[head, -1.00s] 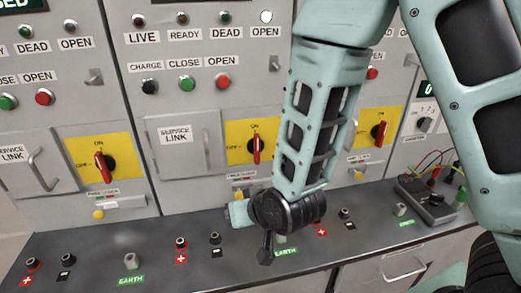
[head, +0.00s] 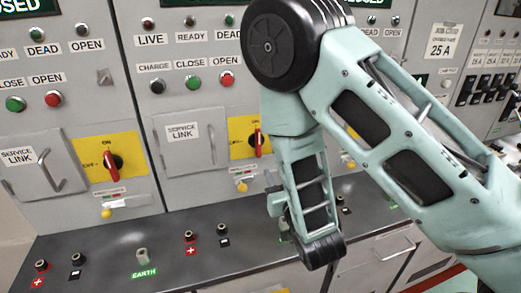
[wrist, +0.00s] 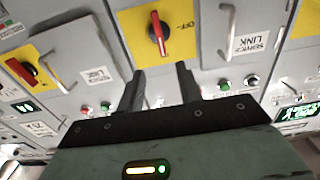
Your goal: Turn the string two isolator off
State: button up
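The string two isolator appears to be the red rotary handle (head: 258,141) on a yellow plate on the middle panel, though no string label is readable. It stands upright, towards ON, its plate partly covered by my arm. My gripper (head: 275,200) is below and right of it in the head view, above the bench, its fingers small and partly hidden. In the wrist view my gripper (wrist: 160,82) has two fingers apart with nothing between them. A red handle (wrist: 157,33) on a yellow plate lies beyond the fingertips, apart from them; I cannot tell for certain which string it belongs to.
A similar isolator (head: 112,162) is on the left panel. A service link door (head: 189,142) with a handle is left of the middle isolator. The bench (head: 110,270) below carries several terminals and earth points. Green and red push buttons sit above.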

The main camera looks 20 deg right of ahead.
aim_at(259, 143)
jog(key=w+p, duration=0.4)
jog(key=w, duration=1.2)
jog(key=shift+p, duration=0.3)
grip_shut()
